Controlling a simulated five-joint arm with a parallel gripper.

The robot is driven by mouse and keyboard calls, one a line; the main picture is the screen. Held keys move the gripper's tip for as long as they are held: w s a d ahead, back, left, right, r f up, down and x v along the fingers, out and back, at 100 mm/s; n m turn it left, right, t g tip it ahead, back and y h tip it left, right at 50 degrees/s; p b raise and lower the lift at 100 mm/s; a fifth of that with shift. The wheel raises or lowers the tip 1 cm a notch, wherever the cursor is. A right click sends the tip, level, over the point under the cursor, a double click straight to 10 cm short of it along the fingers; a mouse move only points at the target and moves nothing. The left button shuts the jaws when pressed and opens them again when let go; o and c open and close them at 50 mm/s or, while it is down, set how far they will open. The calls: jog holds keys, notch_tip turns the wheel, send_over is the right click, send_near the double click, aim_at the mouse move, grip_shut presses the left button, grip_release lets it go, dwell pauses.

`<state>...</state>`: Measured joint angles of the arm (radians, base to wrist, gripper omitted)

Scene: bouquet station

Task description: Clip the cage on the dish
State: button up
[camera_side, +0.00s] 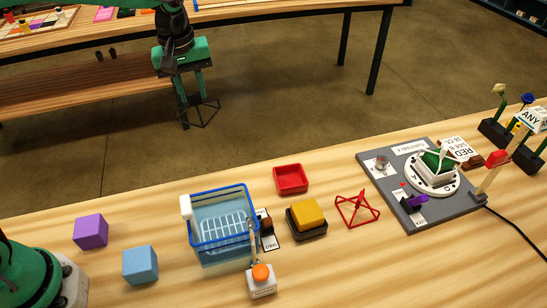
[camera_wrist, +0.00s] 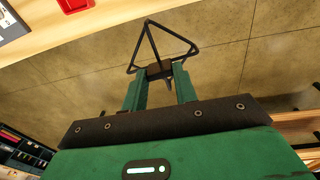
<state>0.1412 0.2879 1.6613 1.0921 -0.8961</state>
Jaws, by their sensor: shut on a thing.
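My gripper (camera_side: 192,98) is shut on a black wire cage (camera_side: 206,113), beyond the far edge of the front table with floor behind it. In the wrist view my gripper (camera_wrist: 160,78) pinches the same black cage (camera_wrist: 150,45) at its near bar, and its triangular frame sticks out ahead of the fingertips. A white dish (camera_side: 436,180) with a green block in it sits on the round white turntable plate at the right; pale strips seem to cross the block. A red wire cage (camera_side: 357,210) stands on the table left of the turntable board.
The grey turntable board (camera_side: 400,160) carries small parts. A blue basin (camera_side: 222,225), yellow block (camera_side: 306,215), red tray (camera_side: 291,179), orange-capped bottle (camera_side: 261,280), purple cube (camera_side: 90,231) and blue cube (camera_side: 140,264) stand leftward. Flower holders (camera_side: 495,131) stand at the far right. The table's far left strip is clear.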

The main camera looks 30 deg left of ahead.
jog(key=s+d+f+m, duration=0.1)
jog(key=d+f+m, duration=0.2)
jog(key=d, duration=0.7)
jog(key=s+d+f+m, duration=0.2)
jog(key=d+f+m, duration=0.1)
jog(key=d, duration=0.7)
jog(key=s+d+f+m, duration=0.2)
jog(key=d+f+m, duration=0.1)
jog(key=d, duration=0.8)
jog(key=shift+f+m+g, duration=0.3)
jog(key=shift+f+g, duration=0.05)
jog(key=shift+g, duration=0.05)
jog(key=shift+a+f, duration=0.1)
jog(key=shift+f, duration=0.1)
jog(key=shift+f, duration=1.25)
jog(key=shift+s+f, duration=0.1)
jog(key=shift+f, duration=0.1)
jog(key=o, duration=1.6)
